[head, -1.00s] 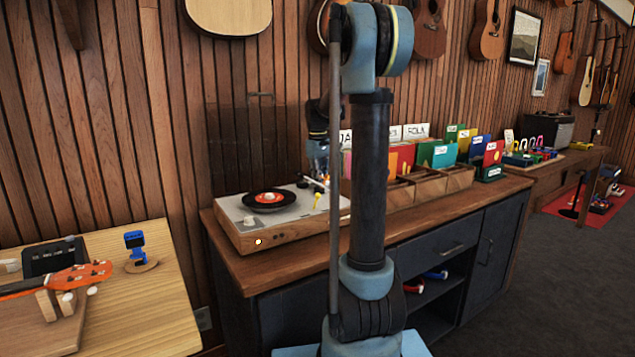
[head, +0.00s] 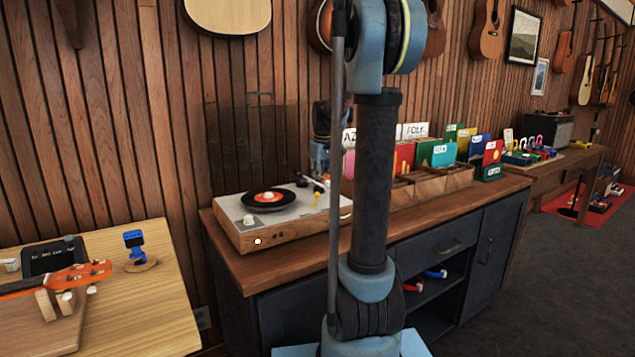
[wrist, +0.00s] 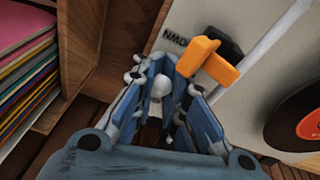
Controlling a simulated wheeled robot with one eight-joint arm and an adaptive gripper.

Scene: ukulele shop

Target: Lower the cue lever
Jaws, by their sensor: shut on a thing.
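The turntable (head: 275,222) stands on the dark cabinet in the head view. A small white rounded part (wrist: 159,88) shows between the fingers. The exact grip is partly hidden. In the head view my arm hides part of the turntable's right side.
Wooden crates with colourful record sleeves (head: 440,154) stand right of the turntable; sleeves also fill the left of the wrist view (wrist: 25,65). A clear raised lid (head: 240,140) stands behind. A wooden table (head: 150,300) holds an orange ukulele head at left.

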